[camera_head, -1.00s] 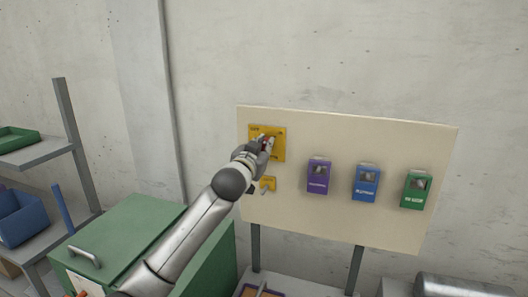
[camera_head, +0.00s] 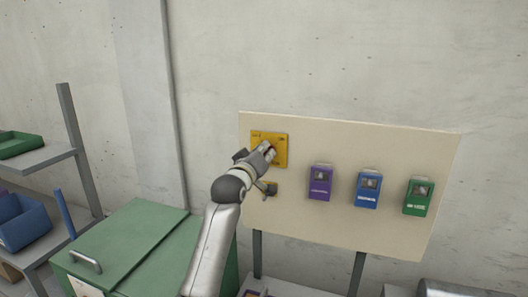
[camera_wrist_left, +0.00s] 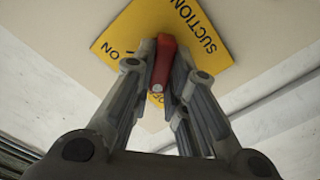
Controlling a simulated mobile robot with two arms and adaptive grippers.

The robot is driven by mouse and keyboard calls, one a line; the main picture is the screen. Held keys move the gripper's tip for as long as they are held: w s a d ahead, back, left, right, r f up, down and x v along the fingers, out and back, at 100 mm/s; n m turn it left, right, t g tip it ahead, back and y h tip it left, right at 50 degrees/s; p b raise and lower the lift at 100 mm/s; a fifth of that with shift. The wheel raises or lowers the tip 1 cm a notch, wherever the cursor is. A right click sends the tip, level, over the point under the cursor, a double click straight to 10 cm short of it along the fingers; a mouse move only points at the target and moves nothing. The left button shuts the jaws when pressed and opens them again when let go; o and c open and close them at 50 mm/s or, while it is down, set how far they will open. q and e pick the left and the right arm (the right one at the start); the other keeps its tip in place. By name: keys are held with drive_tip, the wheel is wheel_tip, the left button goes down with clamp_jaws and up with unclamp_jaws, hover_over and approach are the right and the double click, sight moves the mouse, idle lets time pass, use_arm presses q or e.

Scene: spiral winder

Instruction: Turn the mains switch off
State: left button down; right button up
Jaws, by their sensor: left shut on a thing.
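My left gripper (camera_wrist_left: 163,75) is shut on the red handle, with one finger on each side. In the head view my left gripper (camera_head: 266,151) is in front of the plate and hides most of the handle. My right gripper is not in view.
Purple (camera_head: 320,183), blue (camera_head: 367,189) and green (camera_head: 418,197) boxes hang further right on the board (camera_head: 345,140). A green cabinet (camera_head: 130,240) stands at the lower left.

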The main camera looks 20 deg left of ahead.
use_arm(q)
drive_tip(key=shift+n, duration=0.7)
drive_tip(key=shift+f, duration=0.1)
drive_tip(key=c, duration=1.4)
unclamp_jaws()
drive_tip(key=shift+c, duration=0.2)
drive_tip(key=s, duration=1.2)
drive_tip(key=shift+a, duration=0.25)
